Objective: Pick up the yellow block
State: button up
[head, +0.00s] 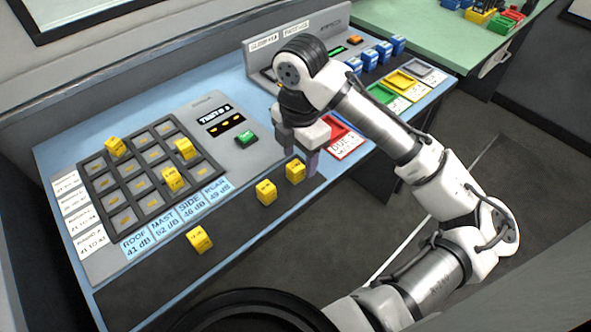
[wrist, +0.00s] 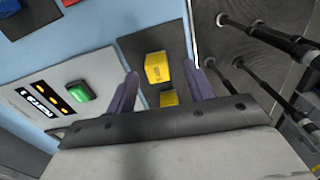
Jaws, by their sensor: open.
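Several yellow blocks are in the head view, and which one the task means cannot be told. Three lie loose on the dark strip along the desk's front: a right one (head: 295,171), a middle one (head: 265,192) and a left one (head: 199,239). Others sit on the grid panel, such as the one at its upper left (head: 115,147). My gripper (head: 300,158) is open and empty, pointing down over the right block. In the wrist view this block (wrist: 157,68) shows between the two fingers, and a second block (wrist: 169,98) is partly hidden by the gripper body.
The grid panel (head: 150,176) lies to the left, with a green button (head: 247,138) nearer my gripper. A red tray (head: 345,137) is just right of my gripper. Blue blocks (head: 384,52) and coloured trays stand further back. The desk's front edge is close by.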

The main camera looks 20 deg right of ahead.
aim_at(297, 165)
jog(key=shift+w+a+f, duration=0.1)
jog(key=shift+f, duration=0.9)
jog(key=shift+w+a+f, duration=0.1)
jog(key=shift+f, duration=0.85)
jog(key=c, duration=1.1)
jog(key=shift+r, duration=0.1)
